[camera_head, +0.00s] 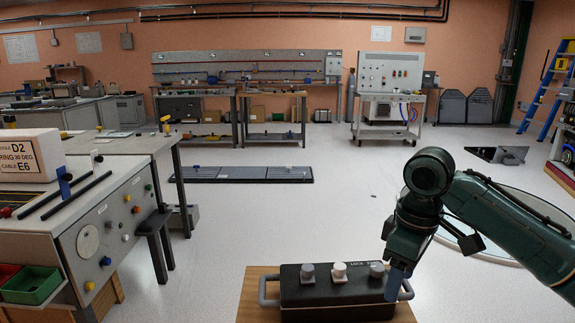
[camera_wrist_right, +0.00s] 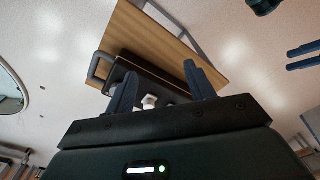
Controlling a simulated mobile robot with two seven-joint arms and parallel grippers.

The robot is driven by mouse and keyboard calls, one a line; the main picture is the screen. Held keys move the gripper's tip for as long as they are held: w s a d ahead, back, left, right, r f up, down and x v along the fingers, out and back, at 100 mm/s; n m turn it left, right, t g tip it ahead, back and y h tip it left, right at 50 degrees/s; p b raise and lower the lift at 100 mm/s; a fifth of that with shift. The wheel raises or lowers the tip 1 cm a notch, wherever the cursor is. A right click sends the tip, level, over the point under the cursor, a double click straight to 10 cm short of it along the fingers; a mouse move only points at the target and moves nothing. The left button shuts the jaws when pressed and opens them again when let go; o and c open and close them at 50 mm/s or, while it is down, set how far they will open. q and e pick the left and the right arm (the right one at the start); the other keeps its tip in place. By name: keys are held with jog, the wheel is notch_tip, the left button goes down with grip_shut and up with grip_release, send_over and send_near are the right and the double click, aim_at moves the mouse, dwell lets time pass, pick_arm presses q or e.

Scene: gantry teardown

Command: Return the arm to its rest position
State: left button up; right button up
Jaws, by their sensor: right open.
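My right arm comes in from the right in the head view. Its gripper (camera_head: 398,285) points down at the right end of a black box with knobs (camera_head: 335,298). In the right wrist view the two blue fingers of this gripper (camera_wrist_right: 160,85) are spread apart, with nothing held between them. The box (camera_wrist_right: 148,75) and a pale knob (camera_wrist_right: 150,102) show beyond and between the fingers. I cannot tell whether a finger touches the box. My left gripper is not seen in the head view.
The box stands on a wooden-topped surface (camera_head: 254,294). A grey bench (camera_head: 120,222) with knobs and a red and green bin stands at left. A dark flat panel (camera_head: 240,174) lies on the floor behind. A blue ladder (camera_head: 545,90) leans at far right.

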jog(key=s+a+f+m+t+y, duration=0.1)
jog(key=s+a+f+t+y, duration=0.25)
jog(key=a+f, duration=0.5)
jog(key=s+a+f+m+t+y, duration=0.15)
jog(key=s+a+f+y, duration=0.25)
jog(key=a+f, duration=0.4)
jog(key=s+d+m+t+h, duration=0.45)
jog(key=s+d+t, duration=0.45)
jog(key=s+d, duration=0.25)
pick_arm(q)
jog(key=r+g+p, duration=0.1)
jog(key=p, duration=0.4)
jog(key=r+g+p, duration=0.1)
jog(key=p, duration=0.5)
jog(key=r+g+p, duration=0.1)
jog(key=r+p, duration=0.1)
jog(key=p, duration=0.4)
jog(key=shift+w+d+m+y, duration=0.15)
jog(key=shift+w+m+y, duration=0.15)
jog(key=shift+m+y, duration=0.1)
pick_arm(e)
jog(key=r+g, duration=0.1)
jog(key=r, duration=0.1)
jog(key=r+g, duration=0.2)
jog(key=shift+w+g, duration=0.3)
jog(key=shift+w, duration=0.1)
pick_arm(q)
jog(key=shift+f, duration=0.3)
pick_arm(e)
jog(key=shift+f, duration=0.3)
